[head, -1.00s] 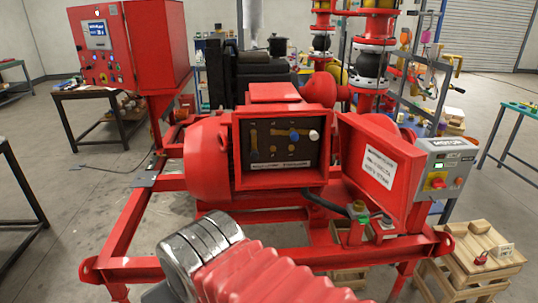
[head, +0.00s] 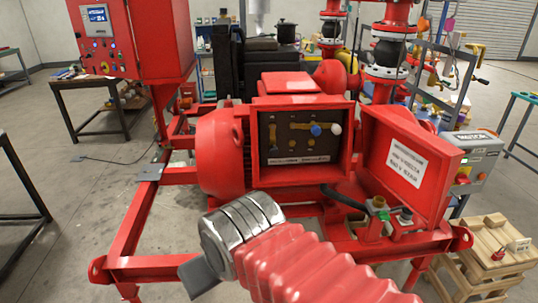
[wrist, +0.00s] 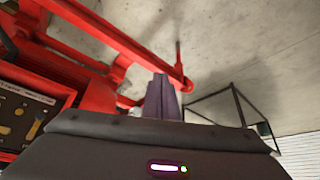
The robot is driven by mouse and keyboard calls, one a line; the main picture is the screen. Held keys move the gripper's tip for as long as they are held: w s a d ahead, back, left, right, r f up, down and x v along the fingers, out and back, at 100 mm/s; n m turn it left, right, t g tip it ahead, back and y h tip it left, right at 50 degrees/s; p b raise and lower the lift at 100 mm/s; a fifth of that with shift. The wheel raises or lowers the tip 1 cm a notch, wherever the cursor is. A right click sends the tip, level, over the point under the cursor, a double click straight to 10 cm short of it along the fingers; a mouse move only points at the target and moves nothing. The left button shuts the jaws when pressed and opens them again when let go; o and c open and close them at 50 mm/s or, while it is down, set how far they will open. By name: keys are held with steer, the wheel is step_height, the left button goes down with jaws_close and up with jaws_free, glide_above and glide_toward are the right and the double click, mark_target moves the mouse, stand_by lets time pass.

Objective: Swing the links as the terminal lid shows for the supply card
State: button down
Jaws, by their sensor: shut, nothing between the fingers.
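The open red terminal box (head: 253,150) on the motor has a dark panel (head: 275,157) with brass links and studs. A blue knob (head: 316,129) and a white knob (head: 335,128) sit at the upper right. The panel also shows at the left of the wrist view (wrist: 28,116). The open terminal lid (head: 405,138) at right carries a white label (head: 407,163), too small to read. My gripper (wrist: 163,98) is shut and empty, below and left of the box, apart from it.
Red skid rails (head: 129,222) run below and left of the box. Small fittings (head: 380,206) and a black cable stand below the lid. A grey switch box (head: 470,155) is at right. A wooden crate (head: 476,258) holds a red padlock (head: 499,252) and a small card (head: 519,244).

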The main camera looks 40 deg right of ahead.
steer(key=w+d+n+t+h, duration=0.4)
steer(key=w+d+t, duration=0.2)
steer(key=w+d, duration=1.4)
steer(key=d+f+n+t, duration=0.4)
steer(key=d+n+t, duration=0.2)
steer(key=d, duration=0.8)
steer(key=shift+d+t+h, duration=0.35)
steer(key=shift+t+h, duration=0.05)
steer(key=shift+t, duration=0.4)
steer(key=shift+w, duration=0.1)
